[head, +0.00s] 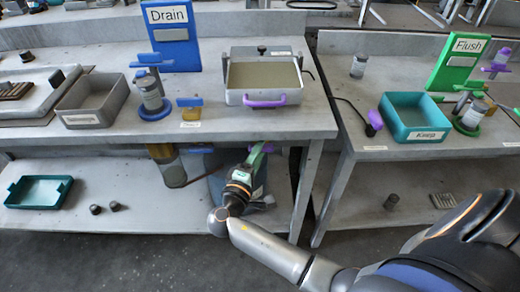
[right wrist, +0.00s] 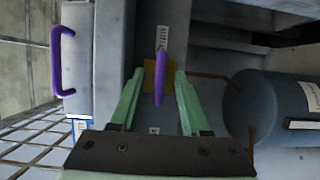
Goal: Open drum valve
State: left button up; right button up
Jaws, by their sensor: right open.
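The drum (right wrist: 285,105) is a blue-grey cylinder at the right of the right wrist view. In the head view it is on the lower shelf (head: 222,190), partly hidden by my right arm. A purple lever (right wrist: 160,62) with a yellow piece (right wrist: 149,74) behind it appears left of the drum in the wrist view. My right gripper (right wrist: 160,80) is open, its green fingers on either side of the lever with gaps to both. In the head view my right gripper (head: 257,155) is under the bench's front edge. My left gripper is not in view.
A grey pan (head: 263,98) with a purple handle (head: 264,102) stands on the bench above. A blue "Drain" sign (head: 171,35) and a grey bin (head: 92,100) are left of it. A teal "Keep" bin (head: 415,117) is on the right bench. The bench leg (head: 306,190) is close beside my arm.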

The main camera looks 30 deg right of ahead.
grip_shut()
dwell(0.3)
dwell(0.3)
